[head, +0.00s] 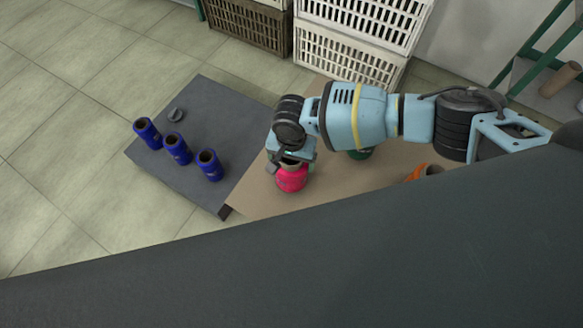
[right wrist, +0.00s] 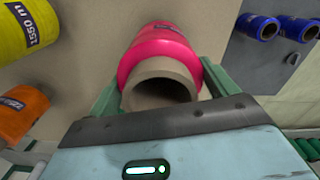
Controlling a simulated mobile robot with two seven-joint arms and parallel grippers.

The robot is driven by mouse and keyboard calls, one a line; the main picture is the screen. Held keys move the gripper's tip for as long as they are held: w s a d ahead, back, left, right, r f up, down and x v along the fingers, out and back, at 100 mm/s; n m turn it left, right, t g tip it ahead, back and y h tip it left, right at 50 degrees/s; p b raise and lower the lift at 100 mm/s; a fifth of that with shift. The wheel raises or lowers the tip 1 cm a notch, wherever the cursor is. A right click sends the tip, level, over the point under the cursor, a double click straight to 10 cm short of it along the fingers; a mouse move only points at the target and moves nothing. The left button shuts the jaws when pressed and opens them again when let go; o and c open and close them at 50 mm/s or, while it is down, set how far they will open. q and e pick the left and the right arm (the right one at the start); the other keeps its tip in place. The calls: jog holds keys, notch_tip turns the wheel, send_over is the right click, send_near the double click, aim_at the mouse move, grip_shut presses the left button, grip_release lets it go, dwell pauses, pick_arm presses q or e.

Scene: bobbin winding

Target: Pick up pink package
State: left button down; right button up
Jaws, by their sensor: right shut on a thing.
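The pink package (head: 292,181) is a bright pink spool with a hollow tan core. It is at the left part of the tan board, below my right gripper (head: 291,163). In the right wrist view the pink package (right wrist: 158,45) sits between the two green fingers of my right gripper (right wrist: 160,88), with its open core end facing the camera. The right gripper is shut on it. I cannot tell whether the package touches the board. My left gripper is not in view.
Blue packages (head: 178,149) stand on the dark grey board (head: 205,105) at left, near a small grey ring (head: 176,114). A green package (head: 360,154) and orange package (head: 416,172) are partly hidden. A yellow package (right wrist: 25,35) shows in the wrist view. Crates (head: 350,60) stand behind.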

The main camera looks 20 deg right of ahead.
jog(key=c, duration=0.3)
